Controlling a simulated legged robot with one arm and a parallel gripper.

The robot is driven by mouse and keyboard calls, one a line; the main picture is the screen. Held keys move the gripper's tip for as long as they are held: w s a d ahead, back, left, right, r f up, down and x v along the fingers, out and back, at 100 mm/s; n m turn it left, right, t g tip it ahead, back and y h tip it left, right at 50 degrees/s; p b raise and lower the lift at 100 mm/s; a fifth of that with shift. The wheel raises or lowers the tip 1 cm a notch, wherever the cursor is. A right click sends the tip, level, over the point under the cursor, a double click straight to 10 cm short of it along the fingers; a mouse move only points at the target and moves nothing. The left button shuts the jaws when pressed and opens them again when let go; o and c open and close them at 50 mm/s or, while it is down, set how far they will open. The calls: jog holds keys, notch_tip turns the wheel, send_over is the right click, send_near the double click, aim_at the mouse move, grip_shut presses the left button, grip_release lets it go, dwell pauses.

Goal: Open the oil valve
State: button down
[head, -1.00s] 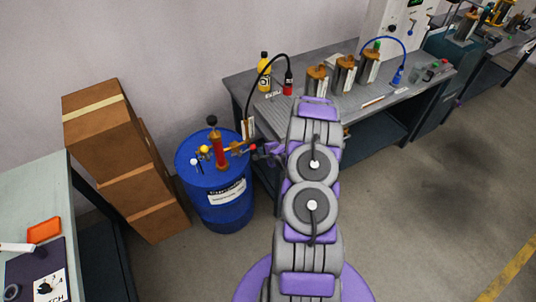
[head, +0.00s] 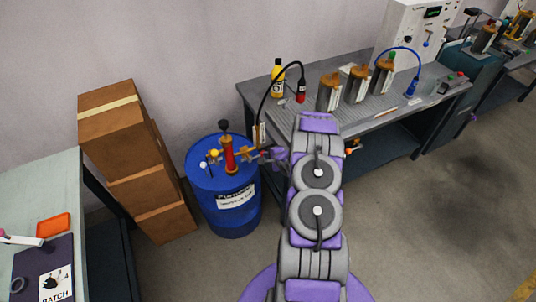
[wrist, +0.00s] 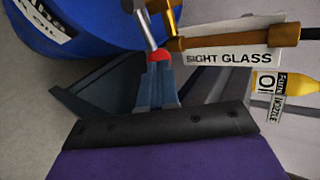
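The blue oil drum (head: 232,200) stands left of my arm, with a red pump column (head: 229,155) and brass fittings on top. In the wrist view the drum (wrist: 85,22) fills the upper left. A metal lever (wrist: 143,22) with a red knob (wrist: 158,57) comes down from beside the brass pipe (wrist: 280,36). My gripper (wrist: 160,72) has its two narrow blue-grey fingertips close together against this knob, and appears shut on it. In the head view my gripper (head: 265,155) is at the right side of the drum's fittings, too small to show the grip.
A white SIGHT GLASS label (wrist: 230,57) sits close to my gripper. The grey workbench (head: 425,104) behind carries a yellow bottle (head: 278,78) and several metal canisters. Cardboard boxes (head: 120,135) stand left of the drum. The floor at right is clear.

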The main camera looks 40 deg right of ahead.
jog(key=shift+p, duration=0.45)
jog(key=shift+s+d+f+p, duration=0.1)
jog(key=shift+d+f+p, duration=0.05)
jog(key=shift+f+p, duration=0.45)
jog(key=shift+r, duration=0.2)
notch_tip(320, 180, up, 5)
jog(key=p, duration=0.2)
jog(key=s+a+p, duration=0.2)
jog(key=s+a, duration=0.6)
jog(key=s, duration=0.5)
jog(key=shift+s+a+r, duration=0.15)
jog(key=shift+a+r, duration=0.15)
jog(key=shift+r, duration=0.1)
